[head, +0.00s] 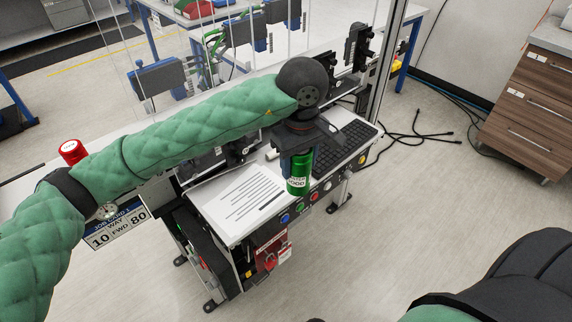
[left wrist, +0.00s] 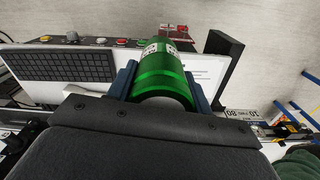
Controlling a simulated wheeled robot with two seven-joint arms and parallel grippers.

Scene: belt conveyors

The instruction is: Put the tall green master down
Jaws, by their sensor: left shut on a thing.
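The tall green master (head: 298,174) is a shiny green cylinder with a white label. My left gripper (head: 298,152) is shut on it from above, near the front edge of the white desk top (head: 218,222). In the left wrist view the green master (left wrist: 163,75) sits between the two blue-grey fingers of the left gripper (left wrist: 163,85). I cannot tell whether its base touches the desk. My right gripper is not in view; only part of my right arm shows at the lower right of the head view.
A printed sheet (head: 250,197) lies left of the master and a black keyboard (head: 345,146) lies right of it. Coloured buttons (head: 300,208) line the desk's front edge. A red can (head: 72,151) stands at the far left. A wooden drawer cabinet (head: 528,105) stands at the right.

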